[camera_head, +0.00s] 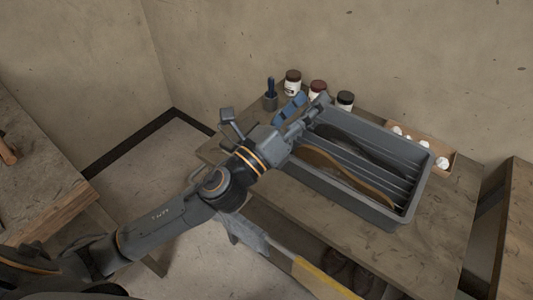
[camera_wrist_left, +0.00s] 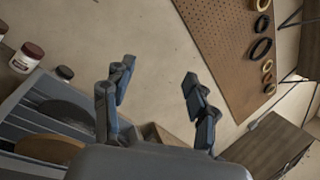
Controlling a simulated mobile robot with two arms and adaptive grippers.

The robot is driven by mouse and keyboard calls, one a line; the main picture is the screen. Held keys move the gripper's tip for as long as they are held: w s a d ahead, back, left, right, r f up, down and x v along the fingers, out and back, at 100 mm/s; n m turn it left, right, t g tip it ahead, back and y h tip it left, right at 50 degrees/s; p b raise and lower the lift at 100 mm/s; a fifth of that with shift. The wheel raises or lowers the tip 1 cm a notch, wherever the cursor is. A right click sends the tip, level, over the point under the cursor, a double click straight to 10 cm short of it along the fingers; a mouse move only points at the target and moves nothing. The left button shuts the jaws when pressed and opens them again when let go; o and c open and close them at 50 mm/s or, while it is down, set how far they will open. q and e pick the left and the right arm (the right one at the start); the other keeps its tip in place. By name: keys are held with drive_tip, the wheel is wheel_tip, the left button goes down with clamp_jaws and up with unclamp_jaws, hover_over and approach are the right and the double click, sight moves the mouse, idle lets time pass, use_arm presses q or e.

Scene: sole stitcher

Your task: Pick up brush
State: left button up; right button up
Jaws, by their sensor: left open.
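I cannot make out a brush for certain. A small dark cup (camera_head: 270,102) stands at the back left of the table with a dark blue upright item (camera_head: 270,86) in it, which may be the brush. My left gripper (camera_head: 311,99) is open and empty, above the table between the jars and the grey tray's left end. In the wrist view my left gripper (camera_wrist_left: 160,72) has its fingers apart with only wall behind them; the cup is not visible there. My right gripper is not in view.
A grey tray (camera_head: 428,180) holds a brown sole-shaped piece (camera_head: 345,172) and a dark one (camera_head: 360,142). Jars (camera_head: 293,80) (camera_head: 345,100) stand along the table's back. A small box (camera_head: 452,158) with white items lies behind the tray. The table's front right (camera_head: 420,240) is clear.

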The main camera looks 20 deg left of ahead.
use_arm(q)
drive_tip(key=s+d+r+m+g+h, duration=0.25)
drive_tip(key=d+m+g+h, duration=0.3)
drive_tip(key=m, duration=0.75)
drive_tip(key=s+d+f+m+g, duration=0.3)
drive_tip(key=f+m+g, duration=0.5)
drive_tip(key=m, duration=1)
drive_tip(key=w+a+f+m+y, duration=0.2)
drive_tip(key=a+f+m+y, duration=0.15)
drive_tip(key=a, duration=0.45)
drive_tip(key=w+a+f+m+y, duration=0.3)
drive_tip(key=a+m+y, duration=0.2)
drive_tip(key=a, duration=0.3)
drive_tip(key=w+a+f+m+y, duration=0.2)
drive_tip(key=a+f+m+y, duration=0.15)
drive_tip(key=a, duration=0.35)
drive_tip(key=shift+y, duration=0.35)
drive_tip(key=x, duration=0.6)
drive_tip(key=shift+w+f+p, duration=0.1)
drive_tip(key=shift+w+p, duration=0.25)
drive_tip(key=shift+p, duration=0.05)
drive_tip(key=shift+p+x, duration=0.7)
drive_tip(key=shift+x, duration=2.45)
